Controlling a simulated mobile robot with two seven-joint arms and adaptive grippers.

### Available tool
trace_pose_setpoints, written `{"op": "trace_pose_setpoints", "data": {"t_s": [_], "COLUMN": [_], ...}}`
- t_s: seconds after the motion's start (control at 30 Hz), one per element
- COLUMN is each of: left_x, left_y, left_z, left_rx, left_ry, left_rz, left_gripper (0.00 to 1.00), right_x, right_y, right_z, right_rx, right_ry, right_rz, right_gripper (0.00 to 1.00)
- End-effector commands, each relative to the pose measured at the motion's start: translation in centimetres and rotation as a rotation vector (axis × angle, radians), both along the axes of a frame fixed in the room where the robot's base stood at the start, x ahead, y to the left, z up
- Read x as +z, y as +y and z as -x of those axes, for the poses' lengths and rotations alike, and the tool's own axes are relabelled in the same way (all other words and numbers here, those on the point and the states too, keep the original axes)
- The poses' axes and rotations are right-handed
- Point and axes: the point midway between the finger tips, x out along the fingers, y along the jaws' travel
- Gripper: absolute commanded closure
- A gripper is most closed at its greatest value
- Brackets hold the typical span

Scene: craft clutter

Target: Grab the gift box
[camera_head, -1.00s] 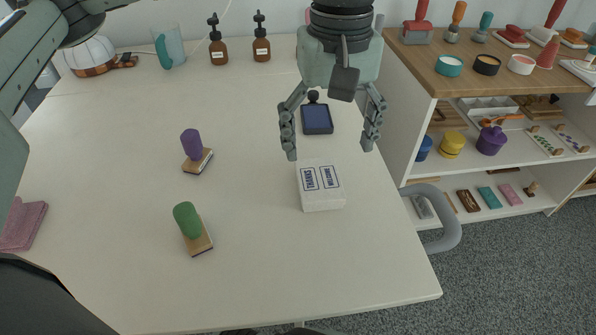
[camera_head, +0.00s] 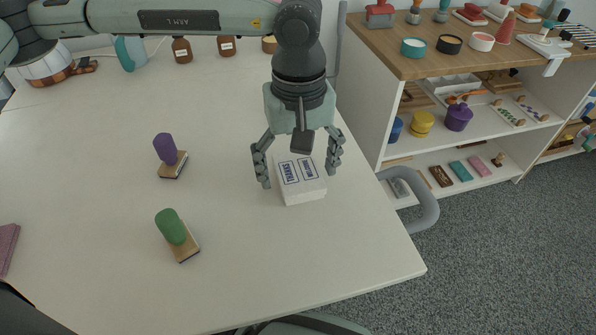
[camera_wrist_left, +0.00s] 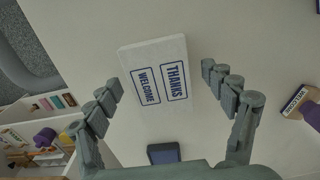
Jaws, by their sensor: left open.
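The gift box is a white box (camera_head: 302,190) with two blue-framed labels, THANKS and WELCOME, on its top. It lies near the right edge of the white table. My left gripper (camera_head: 299,172) is open, with its fingers spread apart above the box's back part in the head view. In the left wrist view the box (camera_wrist_left: 158,108) lies between and ahead of the two open fingers (camera_wrist_left: 165,92), and nothing is held. My right gripper is not in view.
A shelf unit (camera_head: 390,70) stands to the right.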

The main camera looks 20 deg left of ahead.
Motion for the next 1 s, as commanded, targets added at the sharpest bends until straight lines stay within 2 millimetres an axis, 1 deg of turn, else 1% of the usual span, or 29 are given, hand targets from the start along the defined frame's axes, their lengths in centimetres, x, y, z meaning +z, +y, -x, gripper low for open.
{"op": "trace_pose_setpoints", "data": {"t_s": [0.13, 0.5, 0.83, 1.0], "left_x": [0.0, 0.0, 0.2, 1.3], "left_y": [0.0, 0.0, 0.0, -0.1], "left_z": [0.0, 0.0, -0.1, -0.1], "left_rx": [0.001, 0.001, 0.001, 0.001], "left_ry": [0.0, -0.001, -0.002, -0.003], "left_rz": [0.0, 0.001, 0.001, 0.002], "left_gripper": [0.17, 0.62, 0.62, 0.62], "right_x": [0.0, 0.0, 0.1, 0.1], "right_y": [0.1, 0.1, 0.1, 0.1], "right_z": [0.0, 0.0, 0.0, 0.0], "right_rx": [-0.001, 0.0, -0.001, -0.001], "right_ry": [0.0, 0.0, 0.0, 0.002], "right_rz": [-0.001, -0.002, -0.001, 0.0], "right_gripper": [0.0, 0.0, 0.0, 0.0]}}
